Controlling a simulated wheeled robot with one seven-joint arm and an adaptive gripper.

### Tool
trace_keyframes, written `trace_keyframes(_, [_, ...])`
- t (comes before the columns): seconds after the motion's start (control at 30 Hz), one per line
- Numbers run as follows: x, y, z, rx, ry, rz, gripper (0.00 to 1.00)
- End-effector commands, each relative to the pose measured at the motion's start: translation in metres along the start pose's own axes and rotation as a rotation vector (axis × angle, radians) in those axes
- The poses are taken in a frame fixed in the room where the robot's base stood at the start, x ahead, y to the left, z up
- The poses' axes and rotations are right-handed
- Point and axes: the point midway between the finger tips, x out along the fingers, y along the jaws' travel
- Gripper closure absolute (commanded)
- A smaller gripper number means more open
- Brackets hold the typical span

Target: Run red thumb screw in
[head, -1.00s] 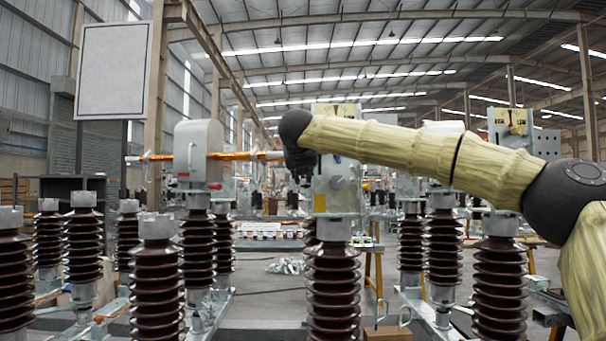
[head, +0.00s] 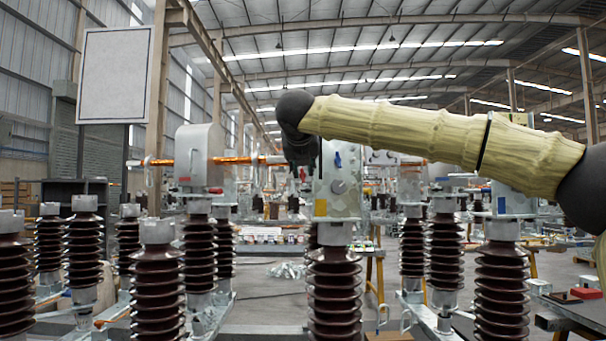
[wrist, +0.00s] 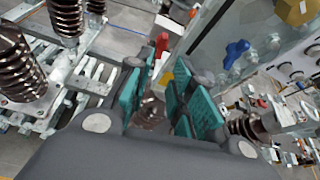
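The red thumb screw (wrist: 162,44) shows in the wrist view just beyond my fingertips, near the line between them and apart from the pads. My gripper (wrist: 160,75) has two teal-padded fingers with a clear gap between them; it is open and empty. In the head view my gripper (head: 298,158) hangs at the left edge of a grey panel box (head: 338,205). A small reddish spot shows by the fingers there, too small to tell apart. A blue thumb screw (wrist: 236,52) sits on the panel face right of my gripper; it also shows in the head view (head: 338,160).
A yellow block (wrist: 295,10) is on the panel at the upper right of the wrist view. Brown ribbed insulators (head: 333,290) stand in rows. A grey housing (head: 200,155) with a copper-coloured rod (head: 240,160) stands left of my gripper. Open floor lies between the rows.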

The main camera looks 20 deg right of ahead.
Motion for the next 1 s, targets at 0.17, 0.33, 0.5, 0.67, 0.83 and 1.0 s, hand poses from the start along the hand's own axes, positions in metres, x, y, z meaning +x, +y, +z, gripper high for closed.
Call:
trace_keyframes(0.17, [-0.027, -0.001, 0.000, 0.001, 0.000, 0.000, 0.77])
trace_keyframes(0.33, [-0.039, -0.001, -0.001, 0.001, 0.001, -0.001, 0.77])
trace_keyframes(0.5, [-0.042, -0.001, -0.001, 0.001, 0.002, -0.001, 0.77])
trace_keyframes(0.67, [-0.042, -0.001, -0.001, 0.001, 0.002, -0.001, 0.77])
trace_keyframes(0.83, [-0.042, -0.001, -0.001, 0.001, 0.001, -0.001, 0.77])
trace_keyframes(1.0, [-0.042, -0.001, -0.001, 0.001, 0.001, -0.001, 0.77])
